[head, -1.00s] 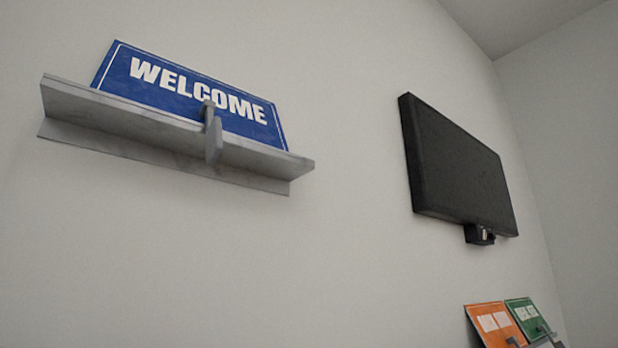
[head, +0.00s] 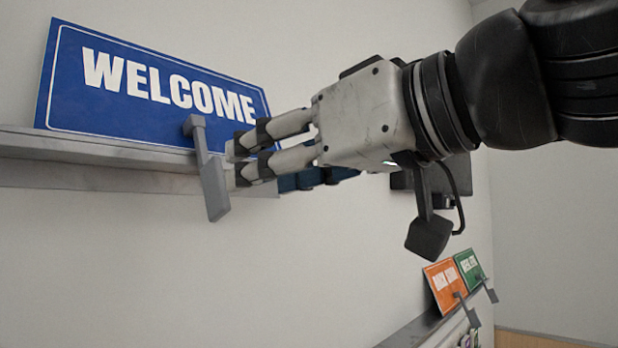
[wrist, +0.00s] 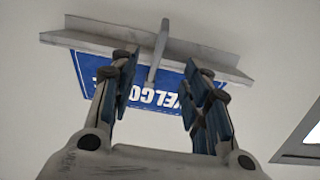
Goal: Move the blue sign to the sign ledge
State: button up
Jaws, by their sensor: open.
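The blue sign (head: 130,85) with white WELCOME lettering leans against the wall on a grey wall shelf (head: 90,150) at the left of the head view. A grey handle (head: 208,175) sticks out in front of it. My gripper (head: 238,165) is open, its fingertips close to the handle at the sign's right part. In the wrist view the handle (wrist: 158,50) shows between the two spread fingers, with the upside-down sign (wrist: 155,98) behind. I cannot tell whether the fingers touch the handle. A lower ledge (head: 415,332) at the bottom right holds an orange sign and a green sign.
The orange sign (head: 443,287) and green sign (head: 469,268) stand side by side, each with a grey handle. A dark wall screen (head: 462,180) is partly hidden behind my arm. The wall between shelf and lower ledge is bare.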

aim_at(220, 166)
jog(key=p+x, duration=0.2)
jog(key=x, duration=0.4)
jog(key=shift+x, duration=2.65)
jog(key=shift+d, duration=0.1)
grip_shut()
jog(key=shift+r+p, duration=0.15)
jog(key=shift+p, duration=0.15)
jog(key=shift+r+p, duration=0.6)
jog(key=shift+r, duration=0.15)
jog(key=shift+r, duration=0.2)
